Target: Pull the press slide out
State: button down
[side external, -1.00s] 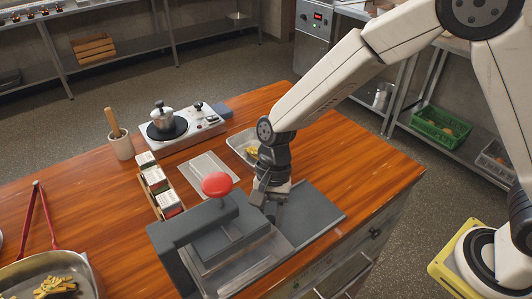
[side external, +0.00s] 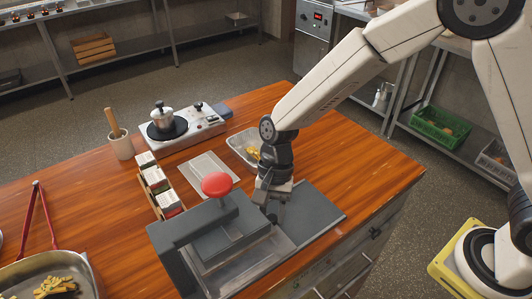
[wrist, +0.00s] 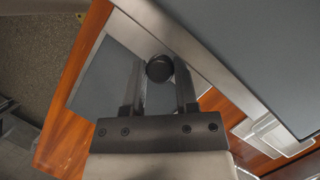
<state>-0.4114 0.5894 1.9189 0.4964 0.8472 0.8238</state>
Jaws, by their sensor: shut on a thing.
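The press (side external: 195,220) is a dark grey body with a red round knob (side external: 217,185) on top, standing near the table's front edge. Its slide, a silvery metal plate (side external: 250,262), lies low in the press frame. A small black round handle (wrist: 159,68) sits by the slide's metal edge (wrist: 172,32) in the wrist view. My gripper (side external: 271,212) points down at the right end of the press. In the wrist view my gripper (wrist: 160,82) is shut on the black handle, one finger on each side. The handle is hidden behind the fingers in the side view.
A flat grey plate (side external: 312,212) extends right of the press. A small metal tray with yellow food (side external: 240,148), a hot plate with a pot (side external: 205,128) and a box of cartons (side external: 150,195) stand behind. The table's right end is clear.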

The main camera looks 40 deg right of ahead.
jog(key=d, duration=1.4)
jog(key=shift+d, duration=0.4)
jog(key=shift+w, duration=0.1)
jog(key=c, duration=0.7)
grip_release()
jog(key=shift+o, duration=0.2)
jog(key=shift+r, duration=0.15)
jog(key=v, duration=0.7)
jog(key=shift+r, duration=0.25)
jog(key=shift+d, duration=0.1)
